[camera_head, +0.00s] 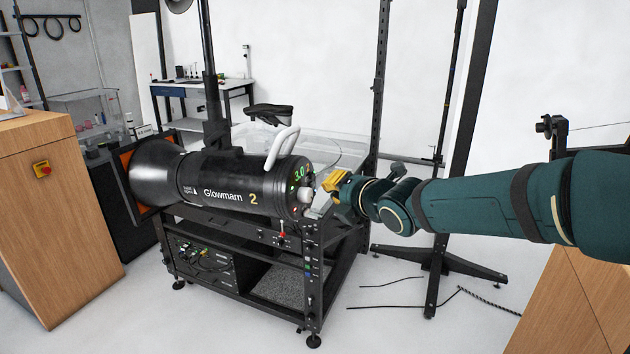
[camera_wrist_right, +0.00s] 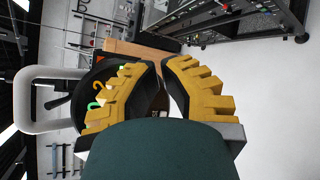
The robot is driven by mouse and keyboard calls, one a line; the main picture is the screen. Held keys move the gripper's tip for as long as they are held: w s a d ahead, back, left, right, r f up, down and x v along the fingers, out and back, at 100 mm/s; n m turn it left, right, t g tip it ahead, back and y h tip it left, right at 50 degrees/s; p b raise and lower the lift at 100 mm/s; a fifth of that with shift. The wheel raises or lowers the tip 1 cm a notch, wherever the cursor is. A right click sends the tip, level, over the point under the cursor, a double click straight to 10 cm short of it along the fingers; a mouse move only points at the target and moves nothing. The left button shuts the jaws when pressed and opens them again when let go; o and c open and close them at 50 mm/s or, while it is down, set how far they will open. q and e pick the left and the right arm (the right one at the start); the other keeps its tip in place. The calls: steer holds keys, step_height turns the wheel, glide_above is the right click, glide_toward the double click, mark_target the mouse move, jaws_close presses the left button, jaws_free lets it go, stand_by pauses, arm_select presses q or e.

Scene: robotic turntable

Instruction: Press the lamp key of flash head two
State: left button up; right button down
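Flash head two (camera_head: 215,180) is a black cylinder marked "Glowmam 2", lying level on a black cart. Its rear panel (camera_head: 299,190) has a green "3.0" display and small controls. In the right wrist view the dark rear panel (camera_wrist_right: 88,85) is partly hidden behind a yellow finger. I cannot tell which control is the lamp key. My right gripper (camera_head: 333,184) is just right of the rear panel; contact cannot be made out. Its yellow fingers (camera_wrist_right: 161,64) converge almost tip to tip, with nothing seen between them. My left gripper is not in view.
A white handle (camera_head: 283,148) rises from the flash head's rear. The cart (camera_head: 312,262) has uprights and a lower shelf with equipment. A black stand (camera_head: 440,262) and floor cables are to the right. Wooden cabinets (camera_head: 60,200) stand at left and lower right.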

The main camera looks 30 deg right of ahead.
steer(key=s+d+p, duration=0.2)
steer(key=s+p, duration=0.1)
steer(key=s+d+p, duration=0.1)
steer(key=d+p, duration=0.1)
steer(key=shift+s+r, duration=0.25)
stand_by(0.4)
